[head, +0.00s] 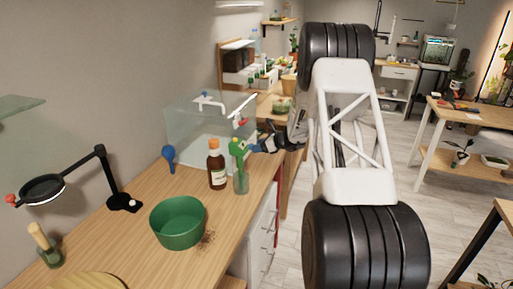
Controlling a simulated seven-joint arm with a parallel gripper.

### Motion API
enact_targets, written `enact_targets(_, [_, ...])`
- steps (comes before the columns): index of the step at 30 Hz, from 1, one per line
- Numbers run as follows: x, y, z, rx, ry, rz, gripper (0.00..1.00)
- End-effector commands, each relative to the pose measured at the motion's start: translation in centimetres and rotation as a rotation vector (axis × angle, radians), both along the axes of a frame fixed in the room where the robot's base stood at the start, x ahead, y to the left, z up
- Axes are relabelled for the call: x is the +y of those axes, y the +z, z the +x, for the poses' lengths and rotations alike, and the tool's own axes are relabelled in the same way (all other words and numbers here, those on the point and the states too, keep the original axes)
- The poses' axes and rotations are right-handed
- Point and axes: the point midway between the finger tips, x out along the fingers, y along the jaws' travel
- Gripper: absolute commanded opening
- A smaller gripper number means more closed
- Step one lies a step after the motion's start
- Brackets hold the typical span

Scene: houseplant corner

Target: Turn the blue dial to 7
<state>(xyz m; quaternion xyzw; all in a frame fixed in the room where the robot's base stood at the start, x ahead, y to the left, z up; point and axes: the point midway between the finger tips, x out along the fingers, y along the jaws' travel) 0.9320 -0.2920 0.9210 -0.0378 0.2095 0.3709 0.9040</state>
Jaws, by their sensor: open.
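No numbered blue dial can be made out in the head view. A blue object (169,157) with a rounded head and a narrow lower end stands at the back of the wooden counter (120,225), by the clear panel; no markings show on it. My gripper (262,142) is small and dark in this view, at the far right part of the counter, just right of a green-topped clear bottle (241,170). It is open. Whether it touches anything cannot be told. My white and black arm hides what lies behind it.
A brown bottle with an orange cap (216,167) stands left of the green-topped bottle. A green bowl (178,222) has brown crumbs beside it. A magnifier on a black stand (105,175) is at the left. A clear panel (195,125) with taps stands behind.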

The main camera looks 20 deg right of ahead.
Motion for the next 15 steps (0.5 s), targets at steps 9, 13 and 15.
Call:
enact_targets(9, [-2.7, 1.7, -2.6, 0.000, -0.002, 0.000, 0.56])
enact_targets(13, [-3.5, 2.2, -3.4, 0.000, 0.000, 0.001, 0.56])
enact_targets(15, [-3.8, 2.4, -3.8, 0.000, 0.000, 0.001, 0.56])
